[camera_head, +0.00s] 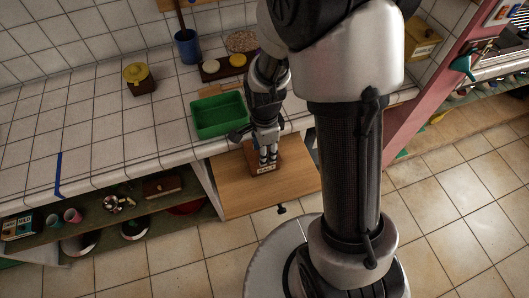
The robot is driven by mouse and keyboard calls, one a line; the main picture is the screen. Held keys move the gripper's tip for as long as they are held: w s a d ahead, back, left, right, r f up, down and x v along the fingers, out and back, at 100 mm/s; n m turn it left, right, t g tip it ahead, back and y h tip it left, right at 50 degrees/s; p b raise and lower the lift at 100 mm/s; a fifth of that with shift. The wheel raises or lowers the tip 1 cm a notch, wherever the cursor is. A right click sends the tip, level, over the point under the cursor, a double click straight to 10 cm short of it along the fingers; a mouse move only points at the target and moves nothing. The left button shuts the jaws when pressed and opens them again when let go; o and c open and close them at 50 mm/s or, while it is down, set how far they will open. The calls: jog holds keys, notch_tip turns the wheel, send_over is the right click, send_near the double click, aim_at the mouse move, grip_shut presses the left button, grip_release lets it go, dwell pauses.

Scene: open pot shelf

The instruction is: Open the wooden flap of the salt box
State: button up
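A small brown wooden box (258,170) with a pale lettered label on its front, which looks like the salt box, is just in front of the counter edge, at a light wooden panel (235,190). My gripper (268,161) points down right at this box and hides much of its top. Its two fingers show side by side with a small gap, and nothing is seen between them. I cannot tell whether the fingers touch the box, and the state of its flap is hidden.
A green tray (219,115) stands on the tiled counter just left of my gripper. A yellow-lidded pot (137,76) and a blue container (187,47) are further back. An open shelf (95,222) holds cups and bowls. A yellowish box (421,40) is at upper right.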

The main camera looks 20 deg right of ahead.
jog(key=shift+f, duration=0.45)
jog(key=shift+c, duration=0.2)
grip_shut()
dwell(0.4)
